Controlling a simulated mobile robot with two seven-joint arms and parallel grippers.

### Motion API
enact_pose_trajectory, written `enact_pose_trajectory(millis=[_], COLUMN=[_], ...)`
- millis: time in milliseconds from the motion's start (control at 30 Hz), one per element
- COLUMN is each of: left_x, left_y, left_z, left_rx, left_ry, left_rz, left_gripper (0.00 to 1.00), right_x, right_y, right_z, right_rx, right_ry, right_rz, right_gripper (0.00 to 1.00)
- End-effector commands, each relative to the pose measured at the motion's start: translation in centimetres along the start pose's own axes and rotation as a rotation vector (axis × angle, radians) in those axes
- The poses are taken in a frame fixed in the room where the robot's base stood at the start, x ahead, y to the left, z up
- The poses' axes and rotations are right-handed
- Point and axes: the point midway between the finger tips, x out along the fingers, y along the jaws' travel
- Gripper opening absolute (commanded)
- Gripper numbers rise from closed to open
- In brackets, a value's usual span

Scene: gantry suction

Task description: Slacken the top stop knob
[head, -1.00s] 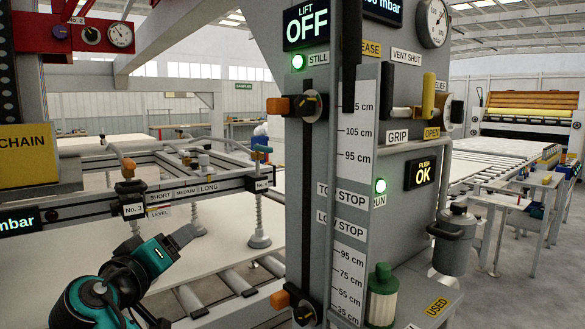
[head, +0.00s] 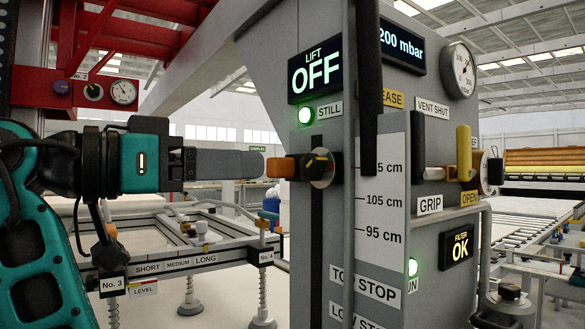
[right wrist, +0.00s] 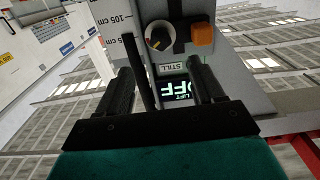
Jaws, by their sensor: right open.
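The top stop knob (head: 320,168) is a round dark knob with a yellow mark and a pale rim, on the slotted rail of the grey column. An orange block (head: 281,167) sticks out on its left. My right gripper (head: 262,165) is open and empty, seen side-on at the orange block's left; I cannot tell if they touch. In the right wrist view, the knob (right wrist: 159,37) and orange block (right wrist: 203,35) lie beyond the fingertips (right wrist: 162,72), with nothing between the fingers. My left gripper is not in view.
A dark vertical bar (head: 366,90) hangs just right of the knob, before the height scale (head: 381,190). The lift display (head: 315,72) reads OFF above a green lamp (head: 306,115). A suction-cup frame (head: 185,250) is below left.

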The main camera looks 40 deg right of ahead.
Motion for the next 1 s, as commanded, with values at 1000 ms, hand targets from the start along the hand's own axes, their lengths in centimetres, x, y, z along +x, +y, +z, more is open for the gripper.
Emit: enact_pose_trajectory(millis=[1000], left_x=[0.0], left_y=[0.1], left_z=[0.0], left_rx=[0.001], left_ry=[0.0], left_rz=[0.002], left_gripper=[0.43], right_x=[9.4], right_y=[0.0], right_z=[0.0], right_rx=[-0.002], right_ry=[0.001], right_rz=[-0.001], right_gripper=[0.56])
